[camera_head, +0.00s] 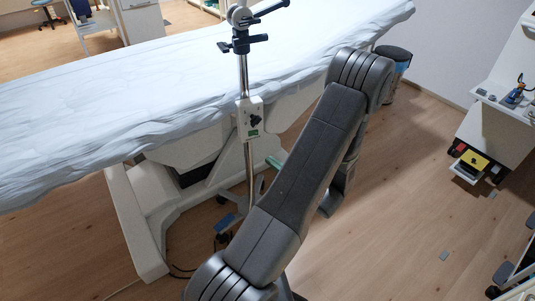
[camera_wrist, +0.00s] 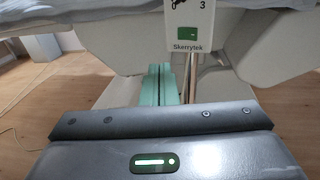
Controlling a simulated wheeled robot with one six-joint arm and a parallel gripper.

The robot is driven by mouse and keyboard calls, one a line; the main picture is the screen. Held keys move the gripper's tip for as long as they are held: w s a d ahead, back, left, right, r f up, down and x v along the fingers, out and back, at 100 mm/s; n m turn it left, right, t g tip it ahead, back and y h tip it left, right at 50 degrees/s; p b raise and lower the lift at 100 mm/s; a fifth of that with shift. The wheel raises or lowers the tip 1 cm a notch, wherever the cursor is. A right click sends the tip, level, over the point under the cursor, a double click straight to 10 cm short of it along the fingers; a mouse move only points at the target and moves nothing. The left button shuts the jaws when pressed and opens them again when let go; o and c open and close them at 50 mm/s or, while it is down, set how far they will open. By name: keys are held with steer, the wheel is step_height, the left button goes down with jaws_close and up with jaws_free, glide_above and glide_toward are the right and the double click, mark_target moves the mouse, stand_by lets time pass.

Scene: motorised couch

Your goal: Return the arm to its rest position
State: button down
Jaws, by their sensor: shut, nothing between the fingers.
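My gripper (camera_wrist: 160,70) shows in the wrist view as two teal fingers side by side, shut with nothing between them. Its tips point toward the couch's white underside, just left of a metal pole (camera_wrist: 194,75). In the head view my dark grey arm runs from bottom centre to upper right, bent at a high joint. It hides most of my gripper (camera_head: 273,162); only a teal piece shows left of the arm.
The couch (camera_head: 120,110) with a pale blue sheet stands close on the left. The pole carries a white control box (camera_head: 249,119), labelled Skerrytek in the wrist view, and a clamp (camera_head: 242,42). A bin (camera_head: 397,58) stands behind. Floor at right is mostly clear beside a white cabinet (camera_head: 490,125).

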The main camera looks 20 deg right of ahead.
steer(key=shift+s+d, duration=0.1)
steer(key=shift+s, duration=0.3)
steer(key=shift+w, duration=0.15)
